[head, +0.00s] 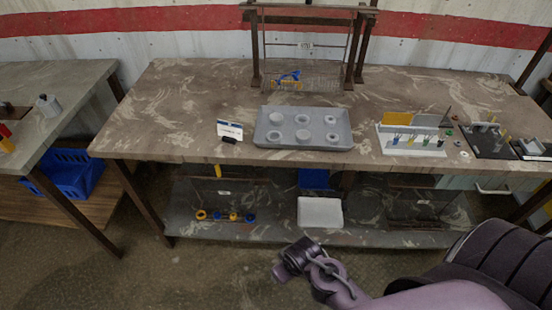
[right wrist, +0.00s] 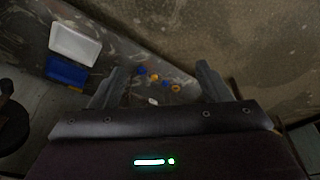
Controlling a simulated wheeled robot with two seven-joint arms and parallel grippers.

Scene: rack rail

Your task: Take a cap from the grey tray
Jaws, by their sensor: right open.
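The grey tray (head: 316,128) sits on the workbench near its front edge, in the middle of the head view. Several pale grey round caps stand in it in two rows; some look ring-like and others solid, such as the cap (head: 303,136) at front centre. My right arm comes in from the lower right. Its gripper (head: 288,262) is in front of the bench, below the tabletop and well apart from the tray. In the right wrist view my right gripper (right wrist: 158,80) has its fingers spread with nothing between them. The tray is not visible in that view. My left gripper is not in view.
A wire rack (head: 305,60) stands behind the tray. A small white card (head: 230,129) stands to its left, and a white holder with coloured pieces (head: 412,140) to its right. The lower shelf carries a white bin (head: 320,212) and yellow and blue rings (head: 233,217).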

